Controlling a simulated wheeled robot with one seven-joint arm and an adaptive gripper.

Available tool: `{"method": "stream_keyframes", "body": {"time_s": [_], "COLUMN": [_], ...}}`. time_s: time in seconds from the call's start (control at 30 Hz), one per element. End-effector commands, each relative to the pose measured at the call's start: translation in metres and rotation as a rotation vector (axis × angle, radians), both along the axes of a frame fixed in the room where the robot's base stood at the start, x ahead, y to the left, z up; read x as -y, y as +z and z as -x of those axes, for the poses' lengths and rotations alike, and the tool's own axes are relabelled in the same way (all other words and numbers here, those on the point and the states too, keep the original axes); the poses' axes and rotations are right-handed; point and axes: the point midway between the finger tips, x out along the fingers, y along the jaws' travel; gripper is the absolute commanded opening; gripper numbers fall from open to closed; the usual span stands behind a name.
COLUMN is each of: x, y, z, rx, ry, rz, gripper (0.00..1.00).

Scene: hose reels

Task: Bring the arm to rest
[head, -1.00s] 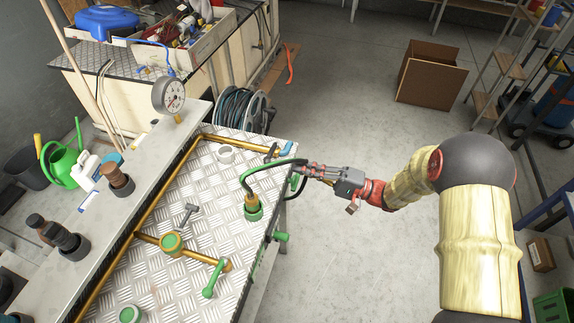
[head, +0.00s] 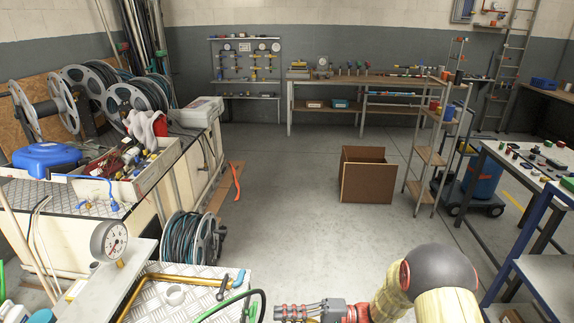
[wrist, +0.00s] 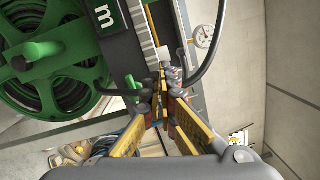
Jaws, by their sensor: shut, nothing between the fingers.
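My gripper (head: 283,312) shows at the bottom edge of the head view, at the end of my outstretched arm, just right of the metal-plated bench top (head: 190,290). A black and green hose (head: 232,303) curves at the bench's edge close to its fingertips; I cannot tell whether they touch. In the wrist view my gripper (wrist: 162,88) has its yellow-and-black fingers drawn together with nothing held. A black hose (wrist: 204,62) arcs beside the fingers there. The bench's lower part is cut off in the head view.
A green reel (wrist: 45,65) fills the wrist view's left side. A pressure gauge (head: 109,240) stands at the bench's left. A hose reel (head: 193,240) sits on the floor behind it. A cardboard box (head: 367,178) stands on open floor. A blue-framed table (head: 545,270) is at right.

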Motion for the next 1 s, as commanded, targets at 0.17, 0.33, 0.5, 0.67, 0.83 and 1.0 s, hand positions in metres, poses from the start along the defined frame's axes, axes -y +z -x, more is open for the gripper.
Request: {"method": "stream_keyframes", "body": {"time_s": [0.17,0.33,0.5,0.67,0.83,1.0], "x": [0.004,0.029,0.073,0.12,0.162,0.194], "y": [-0.04,-0.04,-0.023,0.005,0.044,0.091], "z": [0.065,0.116,0.15,0.166,0.173,0.178], "rx": [-0.263,-0.356,-0.325,-0.21,-0.031,0.183], "ry": [0.165,0.276,0.299,0.241,0.132,0.012], "rz": [0.246,0.55,0.885,1.169,1.4,1.566], "gripper": [0.0,0.0,0.0,0.0,0.0,0.0]}}
